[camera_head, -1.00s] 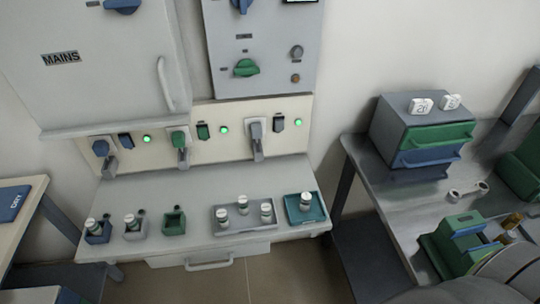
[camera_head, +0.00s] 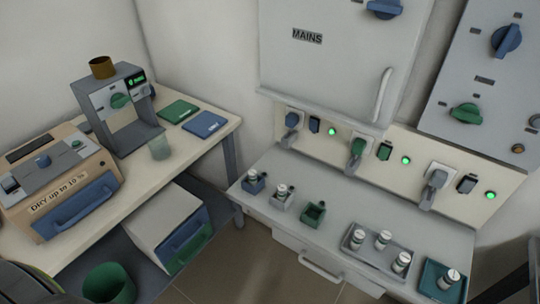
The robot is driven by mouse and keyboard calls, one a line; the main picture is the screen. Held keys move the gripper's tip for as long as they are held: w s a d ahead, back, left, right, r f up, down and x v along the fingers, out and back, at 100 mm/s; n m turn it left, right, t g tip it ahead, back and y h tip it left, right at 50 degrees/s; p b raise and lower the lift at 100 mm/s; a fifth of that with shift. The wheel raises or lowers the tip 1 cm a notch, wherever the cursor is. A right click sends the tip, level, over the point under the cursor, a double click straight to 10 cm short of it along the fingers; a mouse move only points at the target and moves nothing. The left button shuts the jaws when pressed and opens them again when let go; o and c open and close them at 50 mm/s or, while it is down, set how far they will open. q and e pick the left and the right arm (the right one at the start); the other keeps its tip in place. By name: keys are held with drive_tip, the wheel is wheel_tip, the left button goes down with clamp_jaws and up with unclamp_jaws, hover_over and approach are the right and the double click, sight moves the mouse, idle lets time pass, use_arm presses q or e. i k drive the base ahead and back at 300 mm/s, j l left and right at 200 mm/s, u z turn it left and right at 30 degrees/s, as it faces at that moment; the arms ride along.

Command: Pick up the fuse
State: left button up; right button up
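Several small white cylindrical fuses with dark bands stand on the grey bench (camera_head: 330,240) below the MAINS cabinet. One fuse (camera_head: 252,175) is in a blue holder (camera_head: 255,188) and one fuse (camera_head: 282,190) is in a grey holder (camera_head: 283,202). A green holder (camera_head: 313,213) beside them looks empty. A grey tray (camera_head: 375,258) holds three fuses (camera_head: 382,239). A teal tray (camera_head: 432,288) at the right holds one fuse (camera_head: 448,279). Neither of my grippers is in view.
The MAINS cabinet (camera_head: 325,65) and a switch panel (camera_head: 490,80) rise behind the bench. At left, a table (camera_head: 185,150) carries a tan DRY box (camera_head: 65,185), a grey stand (camera_head: 130,138) and a glass beaker (camera_head: 159,148). A green bin (camera_head: 108,285) stands below.

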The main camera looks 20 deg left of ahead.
sight(359, 236)
drive_tip(key=i+l+z, duration=0.15)
drive_tip(key=z, duration=0.3)
drive_tip(key=i+l+z, duration=0.2)
drive_tip(key=z, duration=0.3)
